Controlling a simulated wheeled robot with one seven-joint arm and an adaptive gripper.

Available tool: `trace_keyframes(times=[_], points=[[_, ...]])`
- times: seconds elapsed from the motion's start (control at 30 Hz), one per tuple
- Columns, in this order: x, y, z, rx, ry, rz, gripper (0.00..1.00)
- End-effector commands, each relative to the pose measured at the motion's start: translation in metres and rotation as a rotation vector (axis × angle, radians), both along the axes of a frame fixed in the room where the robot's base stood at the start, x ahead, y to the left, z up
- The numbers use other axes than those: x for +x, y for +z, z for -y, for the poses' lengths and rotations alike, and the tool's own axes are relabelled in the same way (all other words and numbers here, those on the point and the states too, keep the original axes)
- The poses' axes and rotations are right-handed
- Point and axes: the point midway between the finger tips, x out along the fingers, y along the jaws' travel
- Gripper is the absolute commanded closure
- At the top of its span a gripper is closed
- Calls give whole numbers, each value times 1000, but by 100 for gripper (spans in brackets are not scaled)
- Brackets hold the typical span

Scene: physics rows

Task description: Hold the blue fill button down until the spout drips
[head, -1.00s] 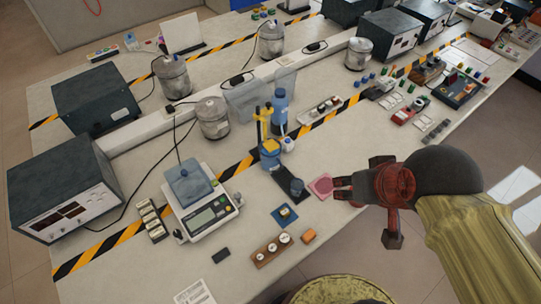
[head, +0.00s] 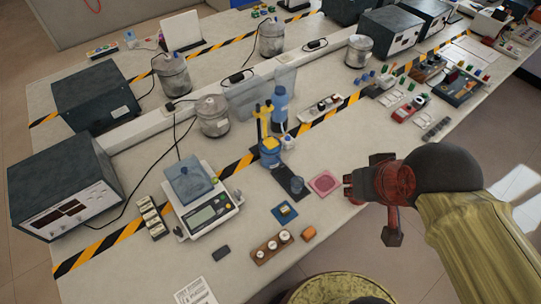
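A small dispenser with a yellow upright and spout (head: 262,124) and a blue-and-yellow base (head: 270,156) stands mid-table. A dark tray (head: 284,173) extends from its base toward the front, with a small dark cup (head: 297,185) at its end. A flat blue square with a light centre (head: 285,213) lies in front of the tray. I cannot tell which blue part is the fill button, and no drip can be made out. My gripper (head: 347,186) is at the table's front edge, right of the pink mat and apart from the dispenser.
A pink square mat (head: 323,183) lies between the cup and my gripper. A blue bottle (head: 280,105) stands behind the dispenser. A scale (head: 208,213), a wooden block with round weights (head: 272,247) and an orange block (head: 309,234) lie to the left and front.

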Motion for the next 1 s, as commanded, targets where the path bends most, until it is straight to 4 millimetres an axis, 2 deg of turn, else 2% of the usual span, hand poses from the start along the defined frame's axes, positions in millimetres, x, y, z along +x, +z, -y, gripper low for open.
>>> trace_keyframes(times=[0.1, 1.0], points=[[0, 0, 0, 0, 0, 0, 100], [0, 0, 0, 0, 0, 0, 100]])
